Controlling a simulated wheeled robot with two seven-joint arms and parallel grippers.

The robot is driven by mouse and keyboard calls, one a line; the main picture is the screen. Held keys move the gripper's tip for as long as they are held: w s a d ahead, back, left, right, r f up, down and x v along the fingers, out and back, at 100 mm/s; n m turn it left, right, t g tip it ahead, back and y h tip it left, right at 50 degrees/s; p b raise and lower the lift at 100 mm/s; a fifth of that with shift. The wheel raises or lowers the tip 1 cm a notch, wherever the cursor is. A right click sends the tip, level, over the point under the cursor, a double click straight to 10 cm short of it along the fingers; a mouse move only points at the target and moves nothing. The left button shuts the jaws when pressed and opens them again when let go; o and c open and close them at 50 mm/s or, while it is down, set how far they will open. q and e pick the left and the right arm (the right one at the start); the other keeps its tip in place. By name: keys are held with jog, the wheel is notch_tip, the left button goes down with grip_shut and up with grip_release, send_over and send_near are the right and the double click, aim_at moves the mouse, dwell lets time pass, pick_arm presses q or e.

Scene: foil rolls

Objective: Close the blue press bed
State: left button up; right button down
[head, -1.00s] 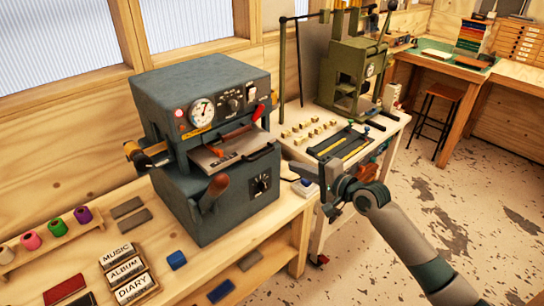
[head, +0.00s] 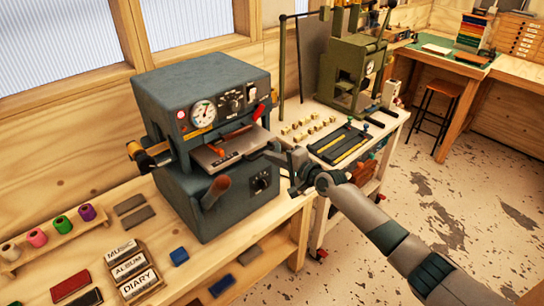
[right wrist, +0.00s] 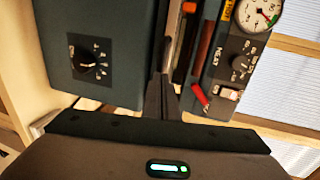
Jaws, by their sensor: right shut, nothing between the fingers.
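The blue-grey press (head: 205,85) stands on the wooden bench, with a gauge and knobs on its upper front. Its bed (head: 215,155), a flat grey plate, sticks out of the slot between the upper and lower housings. An orange strip lies above the plate. My right gripper (head: 274,152) is shut and empty at the right front end of the bed. Whether it touches the bed is unclear. In the right wrist view its fingers (right wrist: 161,97) point at the slot, between the lower housing (right wrist: 95,60) and the upper panel (right wrist: 240,65). My left gripper is out of view.
A brown-handled lever (head: 216,190) sticks out from the press's lower front. A green press (head: 350,70) stands on a cart at right.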

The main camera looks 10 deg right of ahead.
aim_at(257, 147)
dwell(0.3)
jog(key=b+x, duration=0.1)
jog(key=x, duration=0.1)
jog(key=b+x, duration=0.2)
jog(key=shift+w+r, duration=0.1)
jog(key=shift+r, duration=0.1)
jog(key=shift+w+a+r+b, duration=0.1)
jog(key=shift+r+b, duration=0.05)
jog(key=shift+b, duration=0.15)
jog(key=shift+r, duration=0.25)
